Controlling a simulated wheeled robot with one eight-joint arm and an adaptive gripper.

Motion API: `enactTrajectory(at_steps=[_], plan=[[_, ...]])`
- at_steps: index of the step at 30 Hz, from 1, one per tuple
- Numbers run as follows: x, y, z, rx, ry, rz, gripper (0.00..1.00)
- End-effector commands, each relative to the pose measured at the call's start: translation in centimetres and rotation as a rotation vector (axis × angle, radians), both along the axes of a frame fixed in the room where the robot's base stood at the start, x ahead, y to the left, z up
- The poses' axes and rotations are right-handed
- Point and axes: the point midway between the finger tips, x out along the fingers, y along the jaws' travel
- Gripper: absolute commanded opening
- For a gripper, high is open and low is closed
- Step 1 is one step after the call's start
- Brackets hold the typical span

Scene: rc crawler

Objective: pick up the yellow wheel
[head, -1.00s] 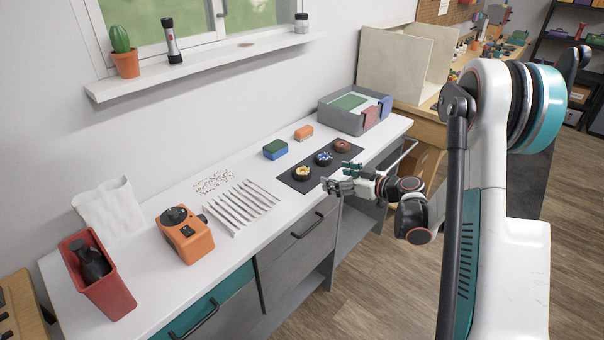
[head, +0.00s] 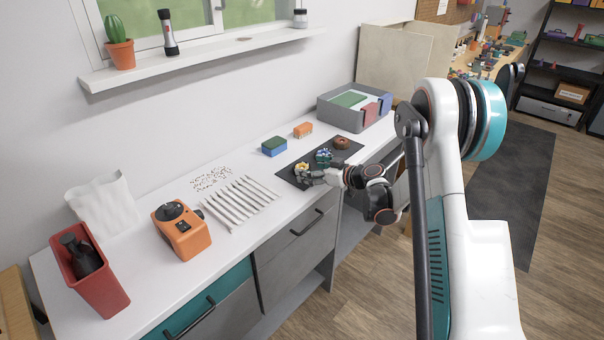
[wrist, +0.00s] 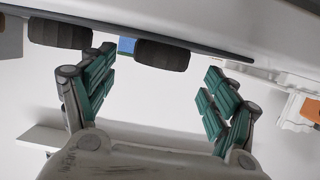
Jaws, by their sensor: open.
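The yellow wheel (head: 302,168), a dark tyre with a yellow hub, lies on the black mat (head: 288,179) at its near-left end. My gripper (head: 314,171) is open, low over the mat's front edge, close to the yellow wheel. In the upside-down wrist view, the black tyre that seems to be the yellow wheel (wrist: 162,56) shows edge-on, beyond and between my spread fingers (wrist: 155,92). No contact shows there. The blue-hub wheel (head: 323,154) is partly hidden by a finger in the head view. The wheel with a reddish-brown hub (head: 342,143) lies at the mat's far end.
A blue-green block (head: 274,147) and an orange block (head: 303,130) lie behind the mat. White strips (head: 240,202) lie left of it. An orange machine (head: 182,230) and red bin (head: 93,275) stand further left. A grey tray (head: 340,116) stands at the right.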

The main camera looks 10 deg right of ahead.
Motion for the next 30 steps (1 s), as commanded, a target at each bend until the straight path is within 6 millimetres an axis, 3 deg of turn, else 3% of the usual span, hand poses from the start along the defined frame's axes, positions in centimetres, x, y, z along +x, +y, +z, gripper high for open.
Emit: enactTrajectory(at_steps=[4,11,18,30], plan=[[1.5,1.2,-0.8,0.001,-0.001,0.001,0.79],[1.8,1.3,-0.7,0.001,0.001,0.0,0.79],[1.8,1.3,-0.7,0.001,0.001,0.0,0.32],[1.8,1.3,-0.4,0.001,0.001,0.0,0.32]])
